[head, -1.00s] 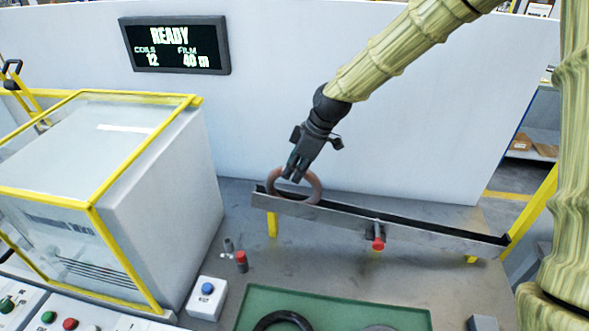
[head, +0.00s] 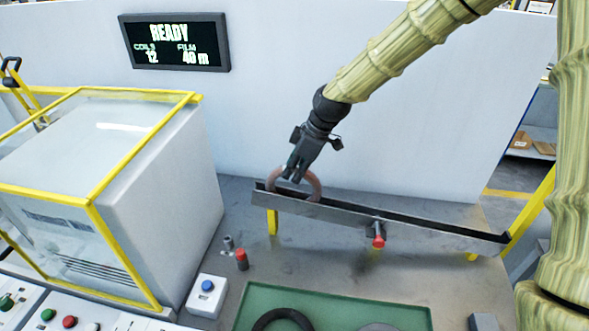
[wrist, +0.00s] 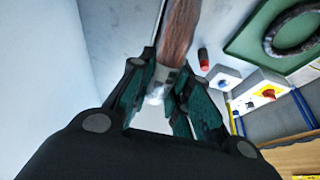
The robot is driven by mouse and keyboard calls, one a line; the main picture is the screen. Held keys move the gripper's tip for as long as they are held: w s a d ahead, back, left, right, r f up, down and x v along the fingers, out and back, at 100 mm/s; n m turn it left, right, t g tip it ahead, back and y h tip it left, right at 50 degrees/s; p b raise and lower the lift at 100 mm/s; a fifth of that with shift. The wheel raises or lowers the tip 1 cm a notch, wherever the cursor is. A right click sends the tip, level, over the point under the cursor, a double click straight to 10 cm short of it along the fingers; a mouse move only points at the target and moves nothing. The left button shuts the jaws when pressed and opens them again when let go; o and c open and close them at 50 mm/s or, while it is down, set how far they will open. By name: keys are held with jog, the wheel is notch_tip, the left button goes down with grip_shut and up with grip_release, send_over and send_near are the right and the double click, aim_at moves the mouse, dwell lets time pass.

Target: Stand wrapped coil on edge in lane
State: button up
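A brownish ring-shaped coil (head: 317,184) stands upright on edge at the upper left end of the sloping metal lane (head: 340,214). Its lower part is hidden behind the lane's front wall. My gripper (head: 291,174) reaches down from above onto the coil's upper left side. In the wrist view the coil (wrist: 179,32) passes between the two fingertips (wrist: 166,72), which lie close against both its sides. A pale shiny patch, perhaps film, shows between the fingers. I cannot tell whether the coil's bottom touches the lane floor.
A red-tipped stop (head: 378,241) sits at the lane's front side. A green tray (head: 335,304) with a dark ring (head: 262,321) lies in front. A yellow-framed machine (head: 165,170) stands left, near a blue-button box (head: 207,296). A white wall panel (head: 430,120) rises behind.

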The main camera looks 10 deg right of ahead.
jog(key=o, duration=0.5)
jog(key=shift+r, duration=0.1)
jog(key=v, duration=1.2)
jog(key=shift+s+d, duration=0.1)
dwell(0.4)
